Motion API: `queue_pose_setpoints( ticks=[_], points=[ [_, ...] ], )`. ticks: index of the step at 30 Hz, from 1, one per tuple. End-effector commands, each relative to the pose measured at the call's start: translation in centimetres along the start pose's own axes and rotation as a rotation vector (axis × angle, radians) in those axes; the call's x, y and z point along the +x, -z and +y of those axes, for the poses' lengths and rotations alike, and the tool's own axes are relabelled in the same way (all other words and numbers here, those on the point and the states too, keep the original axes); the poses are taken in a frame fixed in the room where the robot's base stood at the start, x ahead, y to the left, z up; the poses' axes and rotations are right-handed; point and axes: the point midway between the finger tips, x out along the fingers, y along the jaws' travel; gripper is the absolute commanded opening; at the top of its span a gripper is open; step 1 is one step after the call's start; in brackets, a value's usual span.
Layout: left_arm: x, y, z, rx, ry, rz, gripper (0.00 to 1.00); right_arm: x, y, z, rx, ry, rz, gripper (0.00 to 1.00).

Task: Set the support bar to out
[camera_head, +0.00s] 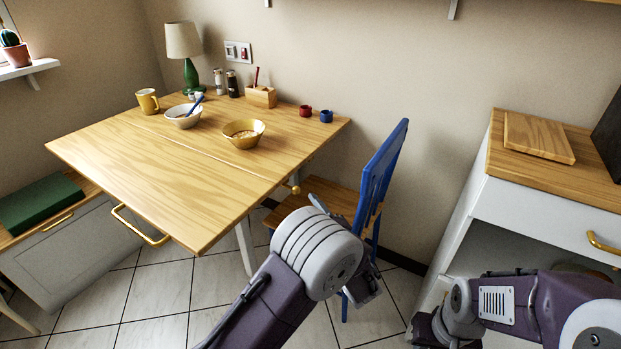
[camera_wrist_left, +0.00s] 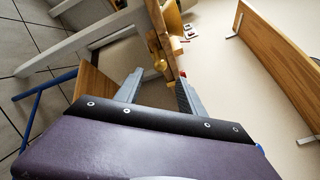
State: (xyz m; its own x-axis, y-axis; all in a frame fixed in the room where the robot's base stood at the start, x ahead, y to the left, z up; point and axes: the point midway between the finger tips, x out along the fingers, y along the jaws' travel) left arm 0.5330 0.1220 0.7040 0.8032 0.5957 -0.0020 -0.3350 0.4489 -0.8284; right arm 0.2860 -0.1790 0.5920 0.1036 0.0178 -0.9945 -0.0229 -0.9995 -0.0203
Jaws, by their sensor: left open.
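The drop-leaf wooden table (camera_head: 170,170) stands at the left in the head view. A small brass knob (camera_head: 293,188) shows under its right edge, probably on the end of the support bar. The bar itself is hidden under the top. In the left wrist view, brass-coloured parts (camera_wrist_left: 154,48) and the table's wooden edge show just beyond the fingers. My left gripper (camera_wrist_left: 160,76) is open, with nothing seen held between its fingers; whether it touches the knob I cannot tell. In the head view its wrist hides most of it. My right arm (camera_head: 530,305) is at lower right; its jaws are unclear.
A blue chair (camera_head: 380,170) with a wooden seat stands right of the table, close behind my left wrist. A white cabinet (camera_head: 545,205) is at the right.

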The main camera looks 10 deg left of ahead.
Motion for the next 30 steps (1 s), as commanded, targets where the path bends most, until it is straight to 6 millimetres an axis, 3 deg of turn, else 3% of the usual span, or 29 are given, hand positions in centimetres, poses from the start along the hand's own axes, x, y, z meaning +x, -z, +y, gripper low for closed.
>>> queue_pose_setpoints(
  ticks=[5, 18, 28, 29, 30],
  points=[
    [0.4, 0.2, 0.0, -0.001, 0.009, 0.002, 0.47, 0.3, 0.0, 0.0, 0.000, 0.000, 0.000, 0.21],
    [8.3, 0.2, 0.1, 0.001, 0.005, 0.001, 0.47, 2.7, -0.3, 0.1, 0.000, 0.000, 0.000, 0.21],
    [9.1, 0.1, -0.1, 0.003, 0.005, 0.003, 0.47, 2.7, -0.3, 0.1, 0.000, 0.000, 0.000, 0.21],
    [9.1, 0.1, -0.1, 0.003, 0.005, 0.003, 0.44, 2.7, -0.3, 0.1, 0.000, 0.000, 0.000, 0.21],
    [9.1, 0.1, -0.1, 0.003, 0.005, 0.003, 0.33, 2.7, -0.3, 0.1, 0.000, 0.000, 0.000, 0.21]
  ],
)
